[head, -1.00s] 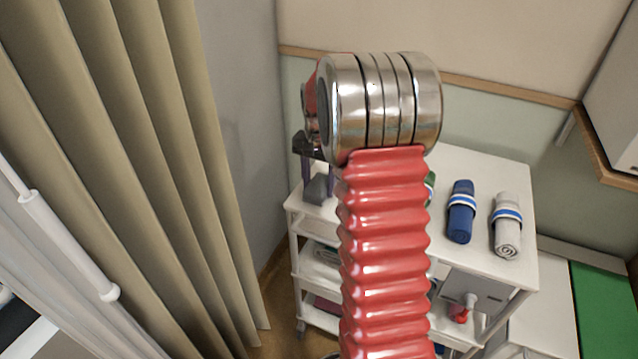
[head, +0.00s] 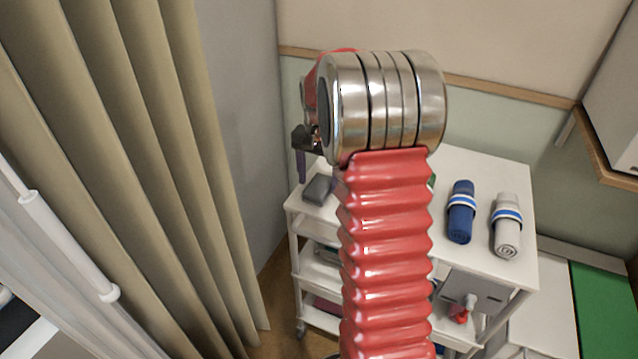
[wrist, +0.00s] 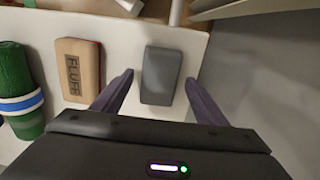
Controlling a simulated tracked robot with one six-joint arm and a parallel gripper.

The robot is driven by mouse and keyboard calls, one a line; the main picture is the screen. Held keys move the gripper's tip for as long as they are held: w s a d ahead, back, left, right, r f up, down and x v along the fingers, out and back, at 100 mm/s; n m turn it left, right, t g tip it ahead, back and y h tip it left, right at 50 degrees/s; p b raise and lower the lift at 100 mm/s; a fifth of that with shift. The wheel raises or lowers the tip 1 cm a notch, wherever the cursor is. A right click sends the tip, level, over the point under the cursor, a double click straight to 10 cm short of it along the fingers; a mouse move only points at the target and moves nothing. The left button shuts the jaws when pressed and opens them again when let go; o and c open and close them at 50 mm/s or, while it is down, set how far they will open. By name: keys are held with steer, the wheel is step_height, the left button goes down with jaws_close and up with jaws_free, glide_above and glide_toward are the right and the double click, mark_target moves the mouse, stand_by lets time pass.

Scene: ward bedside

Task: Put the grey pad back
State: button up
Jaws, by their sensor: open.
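The grey pad (wrist: 161,76) lies flat on the white top of the trolley, near its edge, in the wrist view. In the head view the grey pad (head: 318,189) shows at the top's left corner. My gripper (wrist: 158,84) is open, with one dark finger on each side of the pad's near end and a gap on both sides. In the head view my arm hides most of the gripper (head: 302,165); a finger shows above the pad.
A blue roll (head: 461,212) and a white roll (head: 507,226) lie on the trolley top (head: 480,163). A curtain (head: 150,160) hangs at left.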

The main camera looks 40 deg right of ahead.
mark_target(318, 185)
step_height(318, 185, up, 10)
stand_by(0.5)
steer(key=shift+r, duration=0.15)
steer(key=s+a+r+n+t, duration=0.1)
steer(key=s+a+r+n, duration=0.2)
steer(key=s+a, duration=0.35)
steer(key=s+a+r+n+t, duration=0.2)
steer(key=s+a+r+n, duration=0.15)
steer(key=a, duration=0.65)
steer(key=s+a+f+n+t, duration=0.2)
steer(key=s+a+f+n, duration=0.2)
steer(key=s+a, duration=0.5)
steer(key=shift+s+n+t, duration=0.3)
steer(key=shift+s+n, duration=0.45)
steer(key=shift+s, duration=1.4)
